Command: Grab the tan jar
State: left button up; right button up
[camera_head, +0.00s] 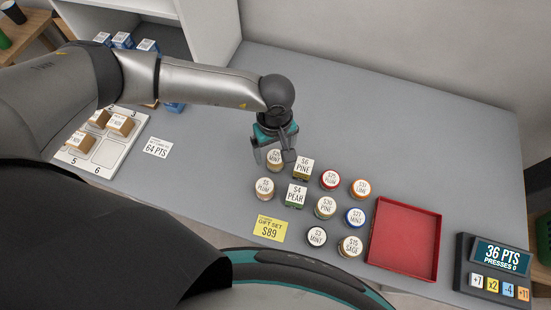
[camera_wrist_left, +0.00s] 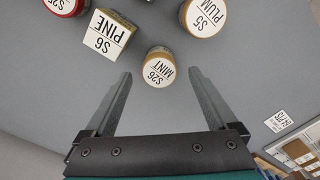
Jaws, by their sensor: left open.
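A small tan-gold jar with a white lid marked MINT (camera_wrist_left: 158,50) is ahead of and between the fingertips of my left gripper (camera_wrist_left: 161,75) in the left wrist view. In the head view this jar (camera_head: 274,163) is at the back left of the jar group, partly hidden by my left gripper (camera_head: 274,155). The gripper is open, pointing down, with nothing held. A second tan-brown jar marked PLUM (camera_wrist_left: 190,14) is at the top right of the wrist view; in the head view it is the PLUM jar (camera_head: 264,193) just in front. My right gripper is not in view.
A PINE box (camera_head: 302,170) stands right of the MINT jar, with several other jars and a PEAR box (camera_head: 296,199) close by. A red tray (camera_head: 402,240) and a points display (camera_head: 492,268) are at right. The counter behind (camera_head: 380,110) is clear.

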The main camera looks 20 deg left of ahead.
aim_at(276, 156)
pick_arm(q)
jog(key=shift+s+d+f, duration=0.1)
jog(key=shift+s+f, duration=0.05)
jog(key=shift+f, duration=1.75)
jog(key=shift+c, duration=0.3)
grip_shut()
